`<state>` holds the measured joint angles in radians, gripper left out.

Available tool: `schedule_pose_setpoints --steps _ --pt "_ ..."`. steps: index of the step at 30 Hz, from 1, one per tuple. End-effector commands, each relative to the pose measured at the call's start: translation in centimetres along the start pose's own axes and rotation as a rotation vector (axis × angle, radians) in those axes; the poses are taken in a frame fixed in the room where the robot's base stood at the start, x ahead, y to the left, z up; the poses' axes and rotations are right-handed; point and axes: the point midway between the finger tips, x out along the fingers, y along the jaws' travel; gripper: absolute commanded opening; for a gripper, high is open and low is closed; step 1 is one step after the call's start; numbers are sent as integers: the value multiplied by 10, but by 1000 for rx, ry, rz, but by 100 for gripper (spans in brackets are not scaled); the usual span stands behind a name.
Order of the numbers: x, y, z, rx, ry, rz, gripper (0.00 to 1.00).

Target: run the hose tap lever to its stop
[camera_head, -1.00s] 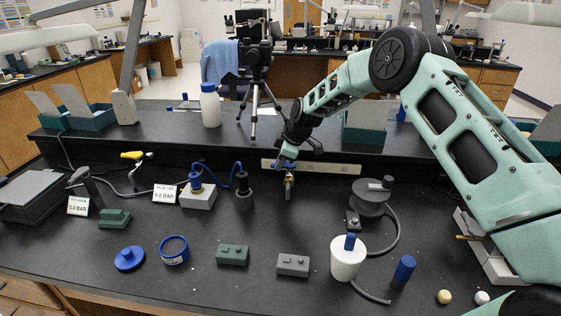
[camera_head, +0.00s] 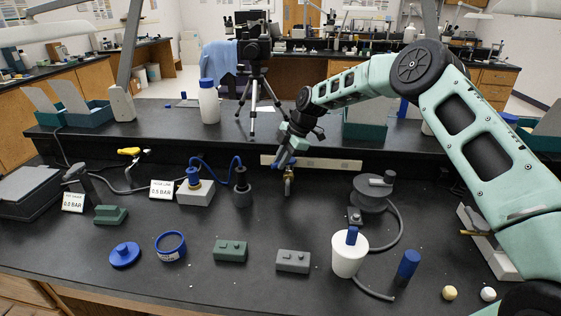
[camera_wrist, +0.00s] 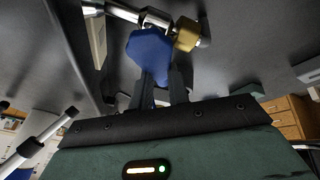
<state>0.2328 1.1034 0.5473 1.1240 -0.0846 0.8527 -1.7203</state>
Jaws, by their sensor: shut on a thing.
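The hose tap (camera_head: 289,184) is a small brass and chrome fitting at the raised ledge, mid-bench in the head view. In the wrist view its blue lever (camera_wrist: 150,46) lies at my fingertips, beside the brass body (camera_wrist: 187,34) and a chrome pipe. My gripper (camera_head: 285,160) reaches down to the tap from above and is shut on the lever; it also shows in the wrist view (camera_wrist: 163,84). The fingers partly hide the lever. The sign marked hose line (camera_head: 163,190) appears to read 0.5 BAR.
A pale strip (camera_head: 325,165) runs along the ledge behind the tap. A grey block with a blue-capped fitting (camera_head: 196,193) and a black cylinder (camera_head: 243,190) stand to its left. A grey round device (camera_head: 371,194) stands to its right. The bench just before the tap is clear.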

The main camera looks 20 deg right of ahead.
Motion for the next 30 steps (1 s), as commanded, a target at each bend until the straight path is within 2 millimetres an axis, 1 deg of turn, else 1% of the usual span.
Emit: schedule_pose_setpoints --steps 18,24,30 --pt "-6 -15 6 -528 114 -218 0" --pt "-8 -19 9 -676 145 -280 0" --pt "-10 -21 12 -787 168 -326 0"
